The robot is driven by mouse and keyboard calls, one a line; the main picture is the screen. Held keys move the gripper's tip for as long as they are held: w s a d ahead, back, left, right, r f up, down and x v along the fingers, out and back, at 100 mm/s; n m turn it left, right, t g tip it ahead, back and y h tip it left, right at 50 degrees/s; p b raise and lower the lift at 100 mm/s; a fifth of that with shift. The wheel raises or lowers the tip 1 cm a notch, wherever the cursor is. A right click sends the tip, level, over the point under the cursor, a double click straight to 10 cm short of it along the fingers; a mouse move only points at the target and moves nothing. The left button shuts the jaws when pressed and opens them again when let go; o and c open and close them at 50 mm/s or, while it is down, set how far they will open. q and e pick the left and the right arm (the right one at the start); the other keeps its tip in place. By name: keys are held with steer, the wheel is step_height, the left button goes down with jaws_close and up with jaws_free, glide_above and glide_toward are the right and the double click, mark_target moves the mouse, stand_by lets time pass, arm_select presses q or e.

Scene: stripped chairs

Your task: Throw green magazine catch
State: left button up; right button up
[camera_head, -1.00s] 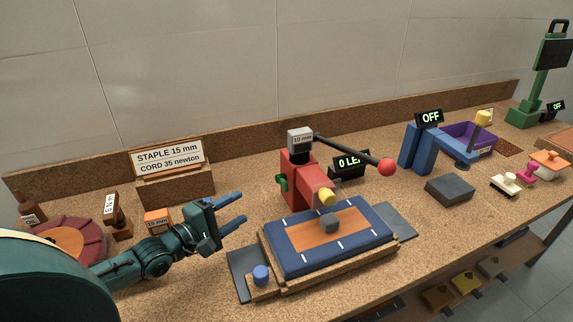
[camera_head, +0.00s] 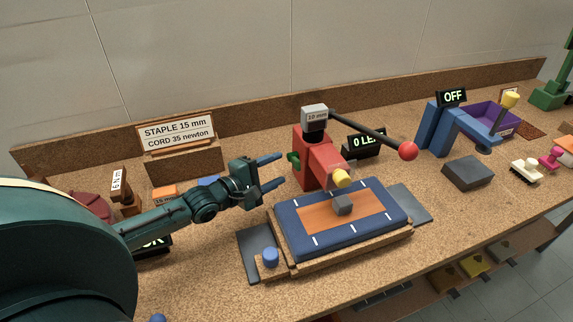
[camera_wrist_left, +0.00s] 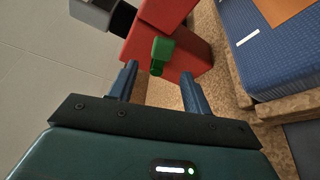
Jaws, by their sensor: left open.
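The green magazine catch (camera_head: 293,160) sticks out of the left side of the red stapler (camera_head: 318,160). In the left wrist view the catch (camera_wrist_left: 161,52) shows just beyond and between the fingertips. My left gripper (camera_head: 276,171) is open and empty, its two blue fingers pointing at the catch from the left. A small space shows between the fingertips and the catch in the head view. In the wrist view the left gripper (camera_wrist_left: 160,84) has its fingers spread to either side. My right gripper is out of view.
The blue padded seat (camera_head: 310,236) lies on a wooden fixture in front of the stapler. The stapler's lever ends in a red ball (camera_head: 408,150). A sign (camera_head: 176,132) reads STAPLE 15 mm, CORD 35 newton. A blue arched device (camera_head: 440,130) stands to the right.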

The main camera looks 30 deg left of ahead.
mark_target(292, 162)
arm_select(q)
steer(key=shift+x, duration=2.15)
steer(key=shift+c, duration=0.6)
